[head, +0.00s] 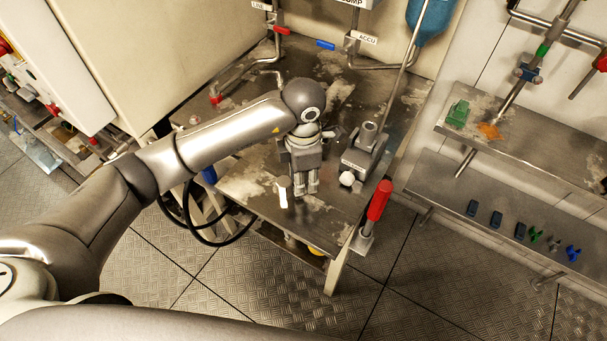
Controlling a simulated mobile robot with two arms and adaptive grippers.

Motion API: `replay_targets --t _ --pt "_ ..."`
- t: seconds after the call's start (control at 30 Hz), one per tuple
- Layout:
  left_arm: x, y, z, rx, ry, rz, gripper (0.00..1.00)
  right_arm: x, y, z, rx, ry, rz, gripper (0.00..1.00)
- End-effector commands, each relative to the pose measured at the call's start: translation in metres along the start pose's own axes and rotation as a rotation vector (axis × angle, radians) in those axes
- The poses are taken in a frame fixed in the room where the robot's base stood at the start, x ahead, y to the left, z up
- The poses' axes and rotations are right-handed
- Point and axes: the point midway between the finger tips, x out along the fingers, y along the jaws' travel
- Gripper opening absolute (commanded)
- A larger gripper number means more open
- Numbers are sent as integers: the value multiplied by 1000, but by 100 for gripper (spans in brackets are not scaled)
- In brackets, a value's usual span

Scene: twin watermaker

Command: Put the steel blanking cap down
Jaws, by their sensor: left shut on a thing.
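My left gripper (306,188) points down over the front part of the steel bench top (250,178). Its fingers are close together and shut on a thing. That thing is mostly hidden by the fingers and too small to make out; I take it to be the steel blanking cap. I cannot tell whether it touches the bench top. My right gripper is not in view.
A white upright cylinder (284,191) stands just left of the gripper. A grey block-like fitting (364,150) and a white knob (347,179) are to its right. A red-handled lever (379,202) rises at the bench's right edge. A wall shelf (480,185) holds several small parts.

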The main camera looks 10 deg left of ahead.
Motion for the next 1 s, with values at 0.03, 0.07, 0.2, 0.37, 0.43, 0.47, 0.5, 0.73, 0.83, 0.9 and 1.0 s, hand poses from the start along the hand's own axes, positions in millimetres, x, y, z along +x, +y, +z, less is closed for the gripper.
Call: replay_targets --t 0.03,0.07,0.2,0.37,0.43,0.47,0.5,0.73,0.83,0.9,1.0 --pt "0 0 0 0 -1 0 0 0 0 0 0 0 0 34" --pt "0 0 0 0 0 0 0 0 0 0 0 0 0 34" --pt "4 0 0 0 0 0 0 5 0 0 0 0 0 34" --pt "3 0 0 0 0 -1 47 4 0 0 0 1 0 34" --pt "3 0 0 0 0 -1 51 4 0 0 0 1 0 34" --pt "3 0 0 0 0 -1 51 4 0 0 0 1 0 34" --pt "3 0 0 0 0 -1 51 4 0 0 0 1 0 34" --pt "2 0 0 -1 0 -1 51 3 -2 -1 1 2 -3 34" --pt "-3 0 0 0 0 -1 51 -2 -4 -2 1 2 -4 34" --pt "-11 1 1 0 -2 3 51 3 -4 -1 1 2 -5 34" --pt "-32 2 1 1 -4 6 51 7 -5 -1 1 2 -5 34"
